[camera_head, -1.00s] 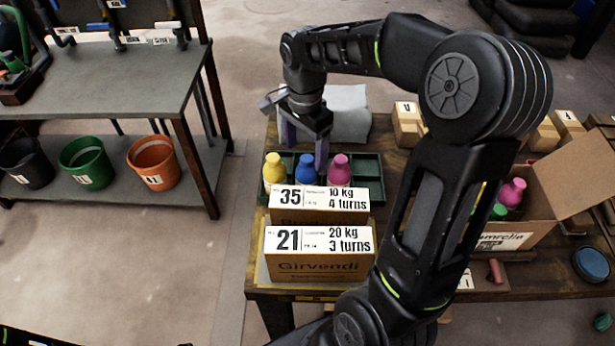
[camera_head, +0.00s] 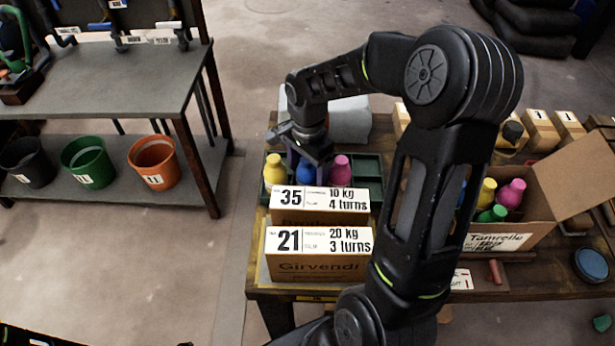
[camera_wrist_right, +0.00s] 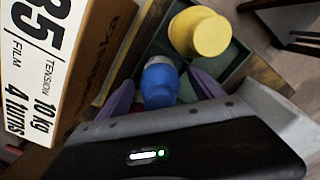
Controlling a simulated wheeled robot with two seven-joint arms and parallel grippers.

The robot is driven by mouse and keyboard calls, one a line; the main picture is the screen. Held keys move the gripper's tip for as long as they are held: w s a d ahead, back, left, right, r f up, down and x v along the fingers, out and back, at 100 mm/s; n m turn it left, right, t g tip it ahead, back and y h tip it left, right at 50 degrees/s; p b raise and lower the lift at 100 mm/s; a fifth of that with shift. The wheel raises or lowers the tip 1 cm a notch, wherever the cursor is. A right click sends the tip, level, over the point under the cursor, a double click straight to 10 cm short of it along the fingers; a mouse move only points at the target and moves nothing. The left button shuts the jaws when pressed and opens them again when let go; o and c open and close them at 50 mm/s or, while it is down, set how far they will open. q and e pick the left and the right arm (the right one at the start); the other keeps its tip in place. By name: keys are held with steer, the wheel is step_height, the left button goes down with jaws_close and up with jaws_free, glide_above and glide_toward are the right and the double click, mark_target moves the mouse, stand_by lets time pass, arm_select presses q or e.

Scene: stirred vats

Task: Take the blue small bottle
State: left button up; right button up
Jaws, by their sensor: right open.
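The blue small bottle (camera_head: 305,171) stands in a dark green compartment tray (camera_head: 368,167), between a yellow bottle (camera_head: 274,168) and a pink bottle (camera_head: 340,169). My right gripper (camera_head: 306,160) is lowered over the blue bottle and hides part of it. In the right wrist view the blue bottle (camera_wrist_right: 160,82) sits between the two open purple fingers (camera_wrist_right: 161,95), one on each side. I cannot tell whether they touch it. The yellow bottle (camera_wrist_right: 200,33) is close beside in that view. My left gripper is not in view.
Two labelled boxes, marked 35 (camera_head: 320,203) and 21 (camera_head: 318,253), stand in front of the tray. An open carton (camera_head: 500,237) with several bottles is at right. A shelf with black, green and orange buckets (camera_head: 153,163) is at left. A pale block (camera_head: 348,120) lies behind the tray.

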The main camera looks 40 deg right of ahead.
steer(key=shift+c, duration=0.3)
jaws_close()
stand_by(1.0)
